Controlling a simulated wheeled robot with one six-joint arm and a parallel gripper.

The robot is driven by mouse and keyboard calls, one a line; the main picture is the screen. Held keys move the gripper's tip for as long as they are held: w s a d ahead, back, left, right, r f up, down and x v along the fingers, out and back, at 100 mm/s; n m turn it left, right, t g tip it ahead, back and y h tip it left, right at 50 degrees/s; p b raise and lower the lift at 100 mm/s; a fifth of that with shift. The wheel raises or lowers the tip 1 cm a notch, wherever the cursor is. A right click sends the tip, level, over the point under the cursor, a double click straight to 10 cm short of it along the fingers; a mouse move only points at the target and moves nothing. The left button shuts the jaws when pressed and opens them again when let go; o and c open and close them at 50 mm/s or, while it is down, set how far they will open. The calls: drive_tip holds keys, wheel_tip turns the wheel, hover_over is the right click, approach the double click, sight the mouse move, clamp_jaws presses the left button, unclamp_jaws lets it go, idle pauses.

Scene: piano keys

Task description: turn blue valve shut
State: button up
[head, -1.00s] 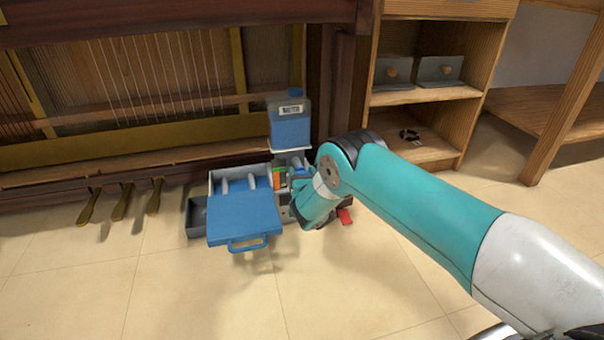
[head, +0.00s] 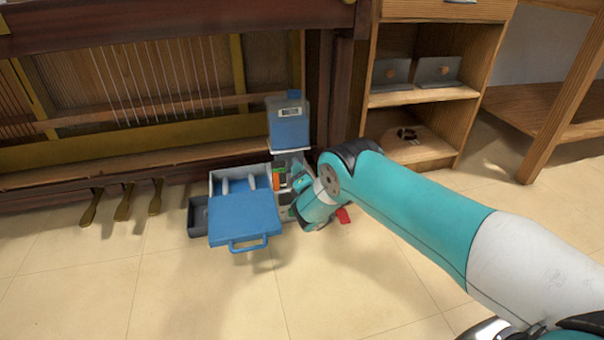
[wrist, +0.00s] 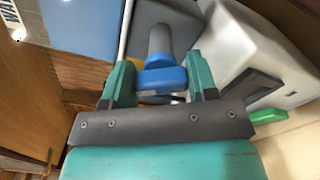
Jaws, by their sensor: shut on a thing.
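The blue valve (wrist: 163,79) shows in the wrist view as a blue handle below a rounded blue-grey stem. My gripper (wrist: 161,68) has its two teal fingers on either side of the handle and is shut on it. In the head view my gripper (head: 300,181) is beside the white unit under the blue jug, partly behind my own wrist. The valve cannot be made out clearly there.
A blue labelled jug (head: 288,124) stands above the valve area. A red part (head: 343,215) is right of my wrist. Brass pedals (head: 123,204) are further left. The front floor is clear.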

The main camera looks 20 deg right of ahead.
drive_tip(key=m+p, duration=0.1)
drive_tip(key=m, duration=0.5)
drive_tip(key=shift+d+f, duration=0.1)
idle(0.5)
drive_tip(key=o, duration=0.7)
drive_tip(key=shift+c, duration=0.2)
drive_tip(key=shift+s, duration=0.15)
drive_tip(key=s+p, duration=1.6)
drive_tip(key=s, duration=0.1)
drive_tip(key=shift+s, duration=0.1)
